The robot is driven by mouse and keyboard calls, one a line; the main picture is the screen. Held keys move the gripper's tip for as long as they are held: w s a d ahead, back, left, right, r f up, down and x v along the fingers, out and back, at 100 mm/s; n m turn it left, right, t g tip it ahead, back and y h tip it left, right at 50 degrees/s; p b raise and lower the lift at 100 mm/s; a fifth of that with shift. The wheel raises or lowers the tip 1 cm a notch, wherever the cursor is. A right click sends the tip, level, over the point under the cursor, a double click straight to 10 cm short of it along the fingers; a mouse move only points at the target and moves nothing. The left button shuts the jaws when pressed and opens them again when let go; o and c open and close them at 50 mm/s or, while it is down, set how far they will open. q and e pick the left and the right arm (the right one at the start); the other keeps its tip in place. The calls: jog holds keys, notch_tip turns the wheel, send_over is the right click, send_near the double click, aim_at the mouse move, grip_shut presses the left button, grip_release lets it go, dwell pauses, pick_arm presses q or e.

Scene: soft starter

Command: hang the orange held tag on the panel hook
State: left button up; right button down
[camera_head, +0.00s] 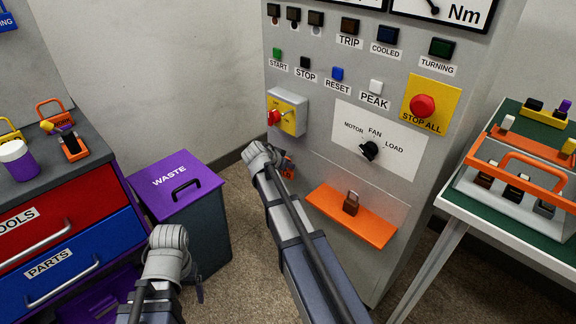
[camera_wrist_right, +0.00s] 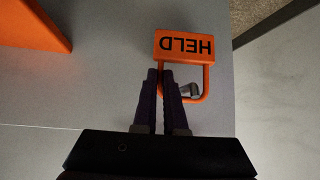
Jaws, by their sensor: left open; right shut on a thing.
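The orange HELD tag (camera_wrist_right: 184,45) shows in the right wrist view, a flat plate with a loop. My right gripper (camera_wrist_right: 165,72) is shut on one side of the loop. A small grey hook (camera_wrist_right: 188,90) on the panel shows within the loop's outline; I cannot tell if the loop rests on it. In the head view, my right gripper (camera_head: 284,166) is at the panel (camera_head: 315,155), mostly hidden by my wrist, with a bit of orange tag showing. The hook is hidden there. My left gripper (camera_head: 198,288) is open, low, in front of the waste bin.
An orange shelf (camera_head: 334,212) with a padlock (camera_head: 351,203) juts from the panel, right of my right arm. A switch box with a red knob (camera_head: 274,117) is above. The waste bin (camera_head: 205,215) and drawer cabinet (camera_head: 60,220) are left; a table (camera_head: 462,195) is right.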

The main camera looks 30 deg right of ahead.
jog(key=c, duration=0.9)
grip_release()
jog(key=p+v, duration=0.5)
jog(key=v, duration=0.2)
jog(key=shift+s+a+r, duration=0.2)
jog(key=shift+a, duration=0.05)
